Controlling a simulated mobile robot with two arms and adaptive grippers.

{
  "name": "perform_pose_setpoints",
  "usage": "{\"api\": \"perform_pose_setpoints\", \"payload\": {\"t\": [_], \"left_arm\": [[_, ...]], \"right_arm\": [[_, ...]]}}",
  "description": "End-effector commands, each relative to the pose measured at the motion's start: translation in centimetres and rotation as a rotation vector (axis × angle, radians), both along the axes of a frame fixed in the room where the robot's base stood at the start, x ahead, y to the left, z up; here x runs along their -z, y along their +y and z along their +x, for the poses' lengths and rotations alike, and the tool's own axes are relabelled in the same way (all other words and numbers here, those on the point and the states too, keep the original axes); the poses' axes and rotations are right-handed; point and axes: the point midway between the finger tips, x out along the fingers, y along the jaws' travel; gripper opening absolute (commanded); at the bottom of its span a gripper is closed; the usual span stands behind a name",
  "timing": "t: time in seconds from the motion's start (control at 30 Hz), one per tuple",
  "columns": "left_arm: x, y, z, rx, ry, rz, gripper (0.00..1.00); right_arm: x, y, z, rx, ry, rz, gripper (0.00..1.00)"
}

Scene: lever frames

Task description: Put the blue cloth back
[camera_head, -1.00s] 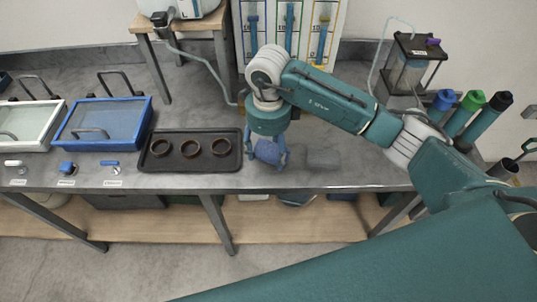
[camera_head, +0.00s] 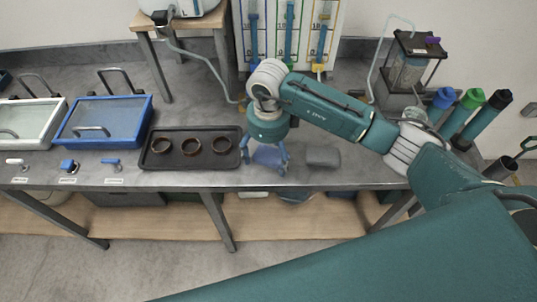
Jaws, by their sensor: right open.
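The blue cloth (camera_head: 267,156) lies on the grey worktop near its front edge, just right of the dark tray. My right gripper (camera_head: 266,165) points down over it with its fingers open, one on each side of the cloth. The gripper's body hides the cloth's back part. I cannot tell whether the fingertips touch it. A grey folded cloth or pad (camera_head: 323,156) lies a little to the right, apart from the gripper. My left gripper is not in view.
The dark tray (camera_head: 158,164) with three brown rings is left of the gripper. Further left are a blue-framed bin (camera_head: 104,144) and a white-framed one (camera_head: 28,144). A tube board (camera_head: 271,30) stands behind. Capped tubes (camera_head: 466,112) stand at right. The worktop right of the grey pad is clear.

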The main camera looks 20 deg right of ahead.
Motion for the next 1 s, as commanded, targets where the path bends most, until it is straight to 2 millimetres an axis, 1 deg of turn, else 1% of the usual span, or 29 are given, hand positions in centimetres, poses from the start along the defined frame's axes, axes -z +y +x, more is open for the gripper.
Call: {"api": "perform_pose_setpoints", "payload": {"t": [0.07,0.17,0.27,0.5,0.63,0.8,1.0], "left_arm": [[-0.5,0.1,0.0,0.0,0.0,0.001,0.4],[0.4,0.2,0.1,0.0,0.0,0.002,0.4],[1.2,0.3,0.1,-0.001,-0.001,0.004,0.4],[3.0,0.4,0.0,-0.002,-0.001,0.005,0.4],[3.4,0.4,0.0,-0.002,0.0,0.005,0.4],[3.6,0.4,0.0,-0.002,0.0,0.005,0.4],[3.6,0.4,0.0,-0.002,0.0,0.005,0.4]], "right_arm": [[-0.5,0.0,0.0,0.0,0.0,0.0,0.82],[-1.4,0.0,0.2,0.0,-0.006,0.001,0.82],[-3.3,0.0,0.2,-0.002,-0.008,0.001,0.82],[-8.5,0.0,0.2,0.0,-0.007,0.001,0.82],[-10.7,0.0,0.1,-0.001,-0.005,0.0,0.82],[-12.1,0.0,0.0,0.0,-0.001,0.0,0.82],[-12.3,0.0,0.0,0.0,0.0,0.0,0.82]]}}
